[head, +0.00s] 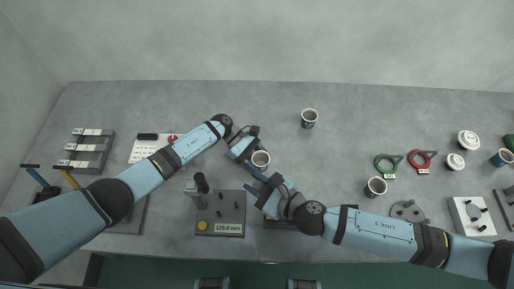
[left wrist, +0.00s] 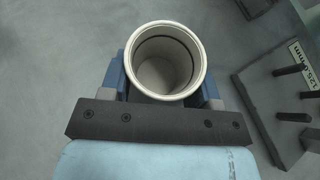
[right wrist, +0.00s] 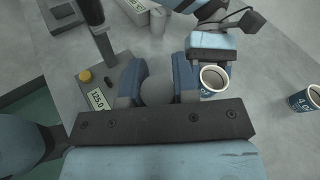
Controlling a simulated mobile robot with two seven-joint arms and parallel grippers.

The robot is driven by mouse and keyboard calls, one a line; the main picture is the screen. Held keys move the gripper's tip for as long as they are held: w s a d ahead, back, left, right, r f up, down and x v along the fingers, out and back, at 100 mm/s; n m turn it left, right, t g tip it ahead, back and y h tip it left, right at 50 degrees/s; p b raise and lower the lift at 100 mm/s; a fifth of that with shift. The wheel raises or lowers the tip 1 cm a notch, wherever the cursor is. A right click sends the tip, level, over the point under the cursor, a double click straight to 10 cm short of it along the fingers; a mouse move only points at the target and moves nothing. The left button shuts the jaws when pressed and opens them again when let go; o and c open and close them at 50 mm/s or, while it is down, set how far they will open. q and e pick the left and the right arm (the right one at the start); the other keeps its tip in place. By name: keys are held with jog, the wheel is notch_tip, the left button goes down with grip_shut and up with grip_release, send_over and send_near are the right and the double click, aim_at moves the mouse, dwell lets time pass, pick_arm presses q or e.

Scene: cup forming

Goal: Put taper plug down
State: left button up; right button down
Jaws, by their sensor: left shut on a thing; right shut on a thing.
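My left gripper (head: 249,151) is shut on a paper cup (head: 261,158). In the left wrist view the cup (left wrist: 165,62) stands mouth up between the fingers, and its inside looks empty. My right gripper (head: 271,189) is just in front of that cup, over the middle of the table. In the right wrist view it is shut on a plain grey round thing (right wrist: 157,91), seemingly the taper plug. Only its top shows, so its lower end and its height above the table are hidden. The held cup (right wrist: 213,79) is close to the right finger there.
A gauge stand (head: 232,213) reading 125.0 mm is left of my right gripper. A dark-edged block (head: 283,224) lies partly under my right arm. Cups (head: 309,119) (head: 376,187), a green ring (head: 383,161) and a red ring (head: 418,158) stand to the right. The back middle is mostly clear.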

jog(key=w, duration=1.1)
jog(key=shift+w+f, duration=0.3)
jog(key=shift+f, duration=0.65)
jog(key=shift+w+f, duration=0.3)
jog(key=shift+f, duration=0.7)
jog(key=shift+w+f, duration=0.3)
jog(key=shift+f, duration=0.65)
jog(key=shift+w+m+g+h, duration=0.4)
jog(key=shift+w+m+g, duration=0.1)
jog(key=shift+m+g, duration=0.55)
jog(key=shift+f, duration=0.15)
